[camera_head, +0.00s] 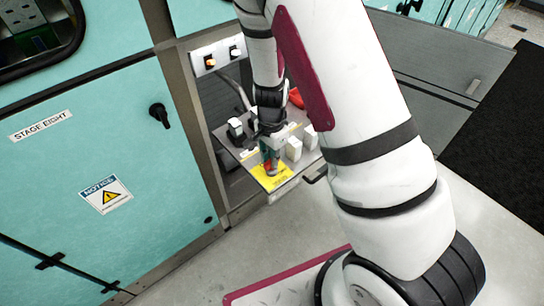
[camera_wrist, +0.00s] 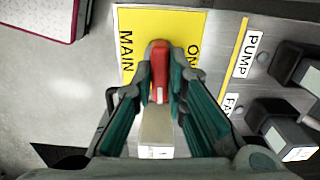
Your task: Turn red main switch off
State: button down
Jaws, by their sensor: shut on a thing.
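The red main switch (camera_wrist: 160,62) stands on a yellow plate (camera_wrist: 140,22) marked MAIN and ON in the wrist view. Its white-marked end points down the picture, between the words and toward neither. My gripper (camera_wrist: 161,84) has its teal fingers on both sides of the red handle and is shut on it. In the head view my gripper (camera_head: 270,160) is down over the yellow plate (camera_head: 272,181) at the panel's front edge. The fingers mostly hide the switch there.
A pale block (camera_wrist: 157,133) shows between my fingers. Black-based switches beside the PUMP label (camera_wrist: 251,47) stand close on the right. In the head view, white blocks (camera_head: 293,149) and a red part (camera_head: 296,97) are near my gripper. A teal cabinet (camera_head: 80,170) flanks the panel.

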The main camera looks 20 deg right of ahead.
jog(key=shift+w+m, duration=0.1)
jog(key=shift+m, duration=0.3)
jog(key=c, duration=1.6)
grip_release()
notch_tip(320, 180, up, 12)
